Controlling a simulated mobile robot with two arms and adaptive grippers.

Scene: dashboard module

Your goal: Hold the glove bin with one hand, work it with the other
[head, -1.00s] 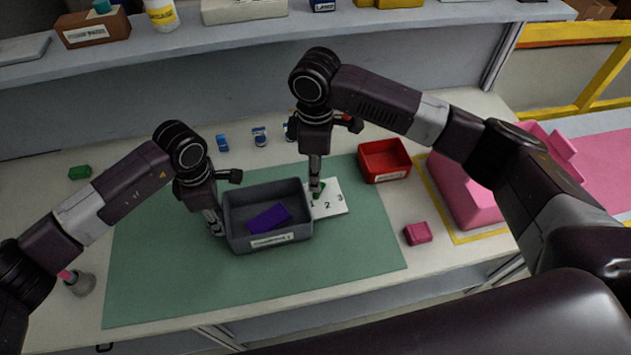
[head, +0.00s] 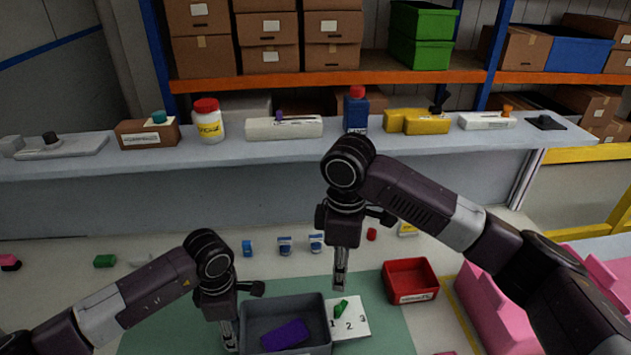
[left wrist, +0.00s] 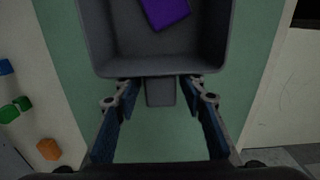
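The grey bin (head: 256,312) stands on the green mat with a purple piece (head: 285,335) lying inside; its lower part is cut off in the head view. My left gripper (head: 230,345) is at its left side. In the left wrist view, my left fingers (left wrist: 158,85) stand open on both sides of a grey tab (left wrist: 160,93) on the bin wall, with gaps visible. A white card numbered 1, 2, 3 (head: 360,329) lies right of the bin with a green piece (head: 341,309) on it. My right gripper (head: 341,285) hangs just above the green piece, apart from it; its finger opening is unclear.
A red bin (head: 410,278) stands right of the card, with a pink block structure (head: 490,300) beyond. Small blue-and-white items (head: 285,245) stand behind the mat. A raised shelf (head: 270,150) with bottles and boxes runs across the back.

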